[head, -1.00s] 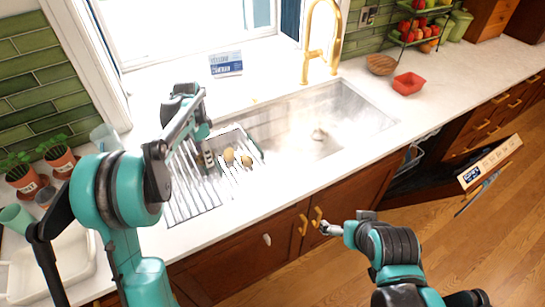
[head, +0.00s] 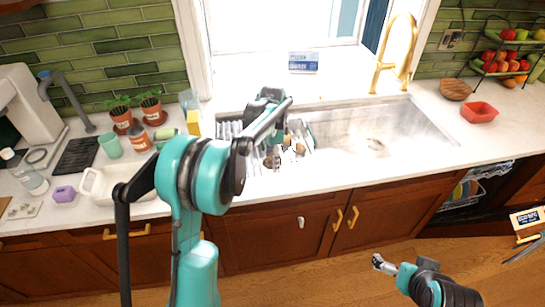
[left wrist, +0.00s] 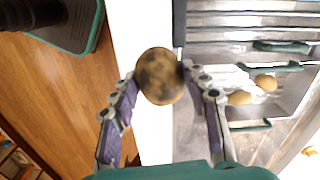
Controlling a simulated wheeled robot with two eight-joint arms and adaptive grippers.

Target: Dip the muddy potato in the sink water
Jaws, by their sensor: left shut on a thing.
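My left gripper (left wrist: 162,78) is shut on a round brown potato (left wrist: 158,75) with dark mud patches. In the left wrist view it is over the pale counter edge, beside the drying rack. In the head view my left gripper (head: 273,158) is at the front left of the sink (head: 405,108), and the held potato is hard to make out. The steel basin lies to its right; its water surface is hard to see. Two cleaner potatoes (left wrist: 239,98) (left wrist: 265,82) lie on the rack side. My right gripper (head: 383,265) is low, in front of the cabinets, its jaws too small to read.
The drying rack (head: 228,127) covers the sink's left end. A gold faucet (head: 386,60) stands behind the basin. A red bowl (head: 479,112) and wooden bowl (head: 455,89) are to the right. Potted plants (head: 122,119) and a white tray (head: 105,185) are left. The dishwasher is open at far right.

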